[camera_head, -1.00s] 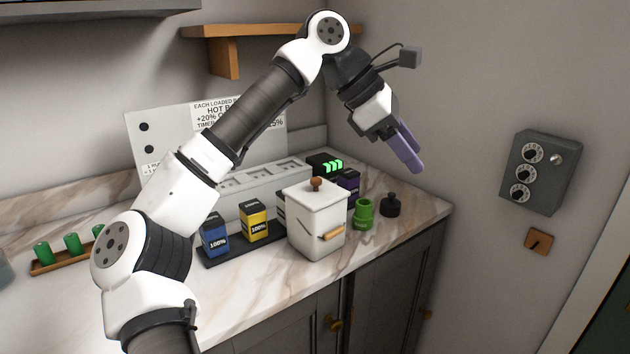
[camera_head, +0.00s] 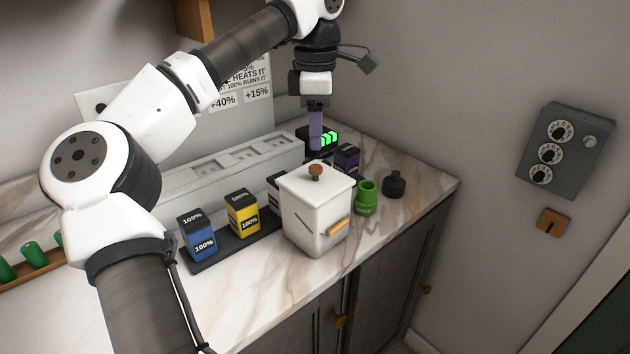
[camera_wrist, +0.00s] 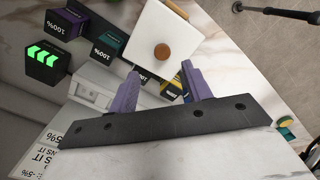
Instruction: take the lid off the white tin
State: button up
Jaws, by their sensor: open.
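The white tin (camera_head: 313,226) stands upright on the marble counter. Its white lid (camera_head: 316,184) is on, with a round brown knob (camera_head: 316,171) on top. A small wooden handle shows on the tin's front. My gripper (camera_head: 316,146) points down above and behind the tin, apart from the lid. In the wrist view my gripper (camera_wrist: 161,78) has its two purple fingers spread, with nothing between them. The lid (camera_wrist: 144,34) and its knob (camera_wrist: 162,51) lie just beyond the fingertips there.
Blue (camera_head: 198,236) and yellow (camera_head: 242,213) boxes stand in a black rack left of the tin. A purple box (camera_head: 347,158) stands behind it. A green jar (camera_head: 366,198) and a black knobbed weight (camera_head: 394,184) stand to the right. The counter's front edge is clear.

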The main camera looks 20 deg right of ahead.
aim_at(316, 167)
jog(key=shift+s+f+p, duration=0.2)
jog(key=shift+f+p, duration=0.7)
jog(key=shift+f, duration=2.65)
grip_shut()
